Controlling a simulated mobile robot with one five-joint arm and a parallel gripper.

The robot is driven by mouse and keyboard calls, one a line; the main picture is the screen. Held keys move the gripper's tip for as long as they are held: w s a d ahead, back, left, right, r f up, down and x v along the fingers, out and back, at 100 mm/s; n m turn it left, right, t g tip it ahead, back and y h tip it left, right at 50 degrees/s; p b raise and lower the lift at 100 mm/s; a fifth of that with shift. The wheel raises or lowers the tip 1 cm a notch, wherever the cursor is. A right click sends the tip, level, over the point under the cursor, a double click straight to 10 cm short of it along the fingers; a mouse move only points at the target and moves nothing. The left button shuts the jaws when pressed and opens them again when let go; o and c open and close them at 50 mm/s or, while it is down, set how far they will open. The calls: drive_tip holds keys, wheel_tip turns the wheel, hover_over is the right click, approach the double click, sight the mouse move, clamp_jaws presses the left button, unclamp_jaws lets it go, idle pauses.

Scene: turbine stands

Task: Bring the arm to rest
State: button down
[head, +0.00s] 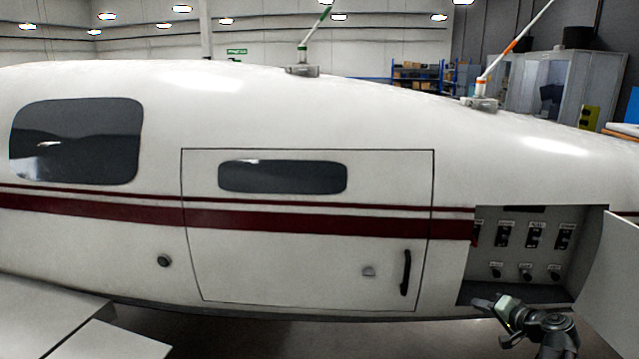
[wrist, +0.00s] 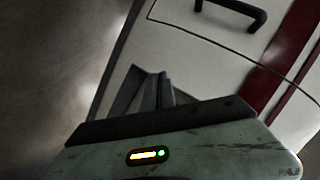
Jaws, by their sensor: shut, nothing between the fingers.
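My gripper (head: 484,303) is at the lower right of the head view, just in front of the lower edge of an open panel bay (head: 525,245) in the aircraft's side. Its fingers point left. In the wrist view the two fingers (wrist: 157,92) are together, with nothing between them. Beyond them the wrist view shows the white fuselage, a dark red stripe (wrist: 285,60) and a black handle (wrist: 235,14). Whether the gripper touches the bay's edge I cannot tell.
The bay holds several switches and knobs. Its white door (head: 610,285) stands open at the right, close to my arm. The closed cabin door (head: 305,270) has a black handle (head: 405,272). A wing (head: 50,315) juts out at the lower left. Floor shows below the fuselage.

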drive_tip(key=a+f+n+g+y, duration=0.1)
drive_tip(key=a+f+n+g, duration=0.15)
drive_tip(key=a, duration=0.45)
drive_tip(key=a+f+n+g+y, duration=0.15)
drive_tip(key=a+f, duration=0.25)
drive_tip(key=a, duration=0.4)
drive_tip(key=s+a+f+n+g+h, duration=0.2)
drive_tip(key=s+a+f+g, duration=0.1)
drive_tip(key=s+a, duration=0.3)
drive_tip(key=s+a+f+n+g+h, duration=0.2)
drive_tip(key=s+a+f+g+h, duration=0.1)
drive_tip(key=a, duration=0.7)
drive_tip(key=s+f+g, duration=0.1)
drive_tip(key=s+g, duration=0.1)
drive_tip(key=s, duration=0.1)
drive_tip(key=shift+a+g+h, duration=0.2)
drive_tip(key=shift+g+h, duration=0.1)
drive_tip(key=shift+h, duration=0.05)
drive_tip(key=shift+s+f, duration=0.1)
